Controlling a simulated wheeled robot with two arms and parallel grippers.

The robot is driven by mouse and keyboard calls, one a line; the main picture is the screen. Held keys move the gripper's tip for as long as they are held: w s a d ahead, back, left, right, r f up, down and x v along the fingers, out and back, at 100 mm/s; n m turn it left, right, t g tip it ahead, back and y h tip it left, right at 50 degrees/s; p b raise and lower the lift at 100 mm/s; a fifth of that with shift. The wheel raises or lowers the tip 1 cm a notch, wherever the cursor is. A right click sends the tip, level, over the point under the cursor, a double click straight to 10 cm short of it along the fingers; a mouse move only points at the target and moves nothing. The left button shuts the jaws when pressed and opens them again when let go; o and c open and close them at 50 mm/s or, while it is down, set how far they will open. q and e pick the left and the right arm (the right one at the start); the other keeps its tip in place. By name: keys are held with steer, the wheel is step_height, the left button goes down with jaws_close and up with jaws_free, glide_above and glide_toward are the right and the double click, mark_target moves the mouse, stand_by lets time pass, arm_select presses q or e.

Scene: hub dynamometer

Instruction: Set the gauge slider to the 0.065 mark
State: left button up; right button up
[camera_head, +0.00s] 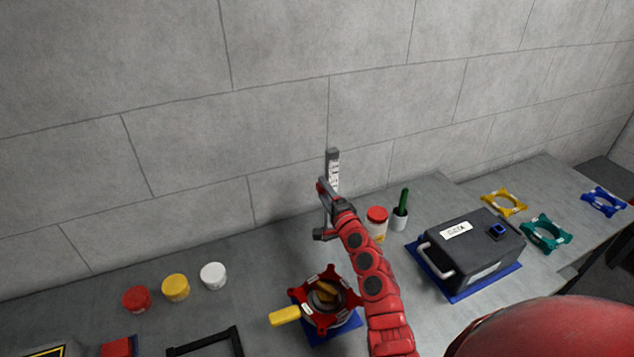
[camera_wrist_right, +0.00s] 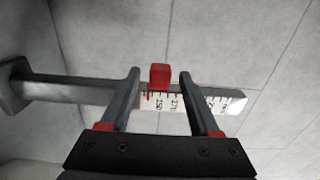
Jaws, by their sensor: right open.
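The gauge (camera_head: 333,166) is an upright bar with a white printed scale, standing against the wall. In the right wrist view the gauge bar (camera_wrist_right: 65,88) runs across, with its scale (camera_wrist_right: 205,101) toward the right. The red slider (camera_wrist_right: 160,78) sits on the bar near the left end of the visible scale. My right gripper (camera_head: 325,188) is at the gauge, open, with one finger on each side of the slider and a gap on both sides. My left gripper is not in view.
A red hub fixture with a yellow handle (camera_head: 285,315) stands in front. A red-lidded jar (camera_head: 377,218), a green-handled tool in a cup (camera_head: 400,215) and a dark box (camera_head: 470,250) are right. Red, yellow and white jars (camera_head: 213,276) stand left.

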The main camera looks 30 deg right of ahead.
mark_target(318, 183)
steer(key=w+b, duration=0.1)
steer(key=w, duration=0.3)
steer(key=shift+w+d+f, duration=0.1)
steer(key=shift+w+d, duration=0.05)
steer(key=shift+w, duration=0.5)
steer(key=shift+c, duration=0.3)
jaws_close()
stand_by(0.5)
